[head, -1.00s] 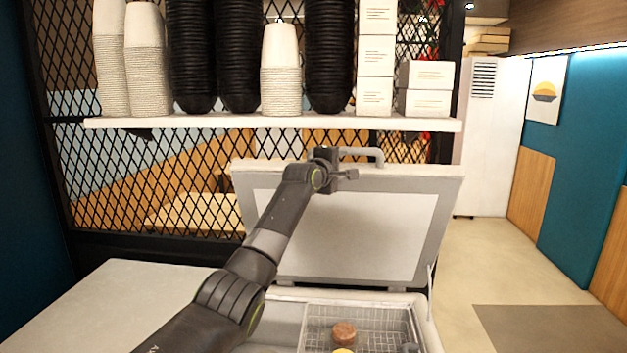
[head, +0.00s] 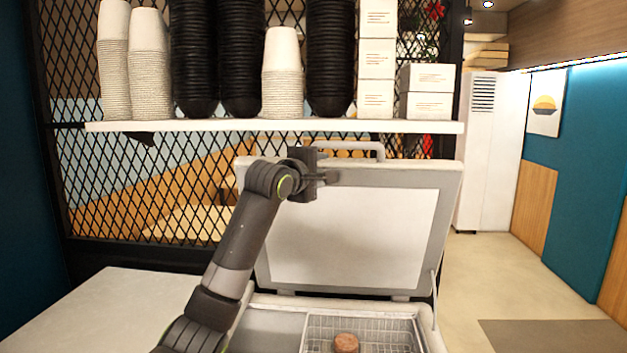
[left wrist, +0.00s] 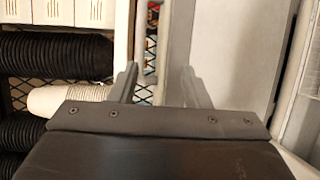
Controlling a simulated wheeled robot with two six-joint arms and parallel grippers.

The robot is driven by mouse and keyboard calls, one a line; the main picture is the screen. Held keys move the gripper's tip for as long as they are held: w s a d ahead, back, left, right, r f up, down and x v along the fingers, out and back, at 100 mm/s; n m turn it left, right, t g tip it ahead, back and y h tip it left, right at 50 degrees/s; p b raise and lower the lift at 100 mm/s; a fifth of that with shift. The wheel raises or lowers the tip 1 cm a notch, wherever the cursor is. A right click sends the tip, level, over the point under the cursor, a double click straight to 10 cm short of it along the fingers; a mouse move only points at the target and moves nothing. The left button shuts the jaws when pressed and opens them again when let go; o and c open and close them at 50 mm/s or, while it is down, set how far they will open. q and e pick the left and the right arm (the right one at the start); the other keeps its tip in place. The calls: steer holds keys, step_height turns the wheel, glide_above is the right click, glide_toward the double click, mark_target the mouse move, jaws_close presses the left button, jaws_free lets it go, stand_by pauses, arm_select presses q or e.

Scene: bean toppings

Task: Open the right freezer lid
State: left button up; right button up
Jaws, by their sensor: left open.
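The right freezer lid (head: 360,235) stands raised and tilted at the back of the freezer, its pale inner panel facing me. Its grey handle (head: 380,150) shows above the top edge. My left gripper (head: 332,180) is in front of the lid's upper part, left of the handle's visible end, and partly covers the handle. In the left wrist view, my left gripper (left wrist: 160,85) has its two fingers apart, with the lid (left wrist: 235,50) beyond and to the right. I see nothing held; contact with the lid is unclear. My right gripper is out of view.
The open freezer holds a wire basket (head: 395,328) with a round brown item (head: 346,343). A closed pale lid (head: 115,300) lies to the left. A shelf (head: 230,126) with cups, bowls and boxes runs above the lid. Open floor (head: 490,275) lies right.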

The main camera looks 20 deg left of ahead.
arm_select(q)
steer(key=s, duration=0.3)
steer(key=shift+a+r+b, duration=0.1)
steer(key=shift+a+b, duration=0.1)
steer(key=shift+b, duration=0.2)
steer(key=shift+c, duration=0.4)
